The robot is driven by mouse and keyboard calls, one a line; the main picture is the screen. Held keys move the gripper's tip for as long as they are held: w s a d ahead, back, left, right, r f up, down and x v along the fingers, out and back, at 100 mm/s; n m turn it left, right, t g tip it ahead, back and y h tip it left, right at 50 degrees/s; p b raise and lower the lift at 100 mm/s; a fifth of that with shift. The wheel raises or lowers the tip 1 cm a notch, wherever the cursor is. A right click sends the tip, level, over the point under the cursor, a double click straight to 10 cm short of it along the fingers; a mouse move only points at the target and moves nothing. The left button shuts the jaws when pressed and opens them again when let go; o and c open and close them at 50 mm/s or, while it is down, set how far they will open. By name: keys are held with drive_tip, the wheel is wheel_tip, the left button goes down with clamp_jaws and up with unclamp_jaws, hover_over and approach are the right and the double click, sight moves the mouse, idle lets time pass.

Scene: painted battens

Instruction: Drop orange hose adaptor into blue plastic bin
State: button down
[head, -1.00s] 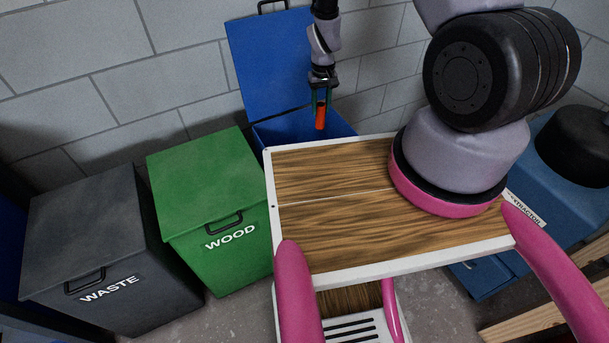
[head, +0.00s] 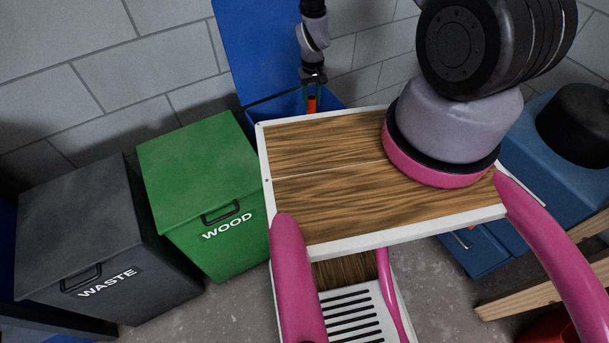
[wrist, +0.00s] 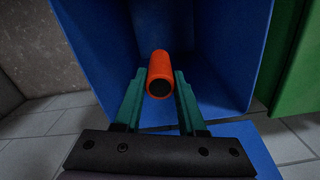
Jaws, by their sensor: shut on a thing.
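The orange hose adaptor (wrist: 160,72) is a short orange cylinder with a dark open end. My gripper (wrist: 160,82) is shut on it, with a green finger on each side. In the head view the adaptor (head: 312,104) hangs upright below my gripper (head: 312,92), over the mouth of the blue plastic bin (head: 270,108). The bin's lid stands open against the wall. In the wrist view the blue bin (wrist: 100,45) has its open inside around and beyond the adaptor. The bin's lower part is hidden behind my wood-topped body in the head view.
A closed green WOOD bin (head: 205,180) stands left of the blue bin. A closed dark grey WASTE bin (head: 95,240) is further left. A blue cabinet (head: 545,135) stands at the right, with wooden battens (head: 540,285) near the lower right. The block wall is behind.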

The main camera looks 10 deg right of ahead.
drive_tip(key=shift+c, duration=2)
unclamp_jaws()
wheel_tip(320, 180, up, 11)
drive_tip(key=shift+f, duration=0.1)
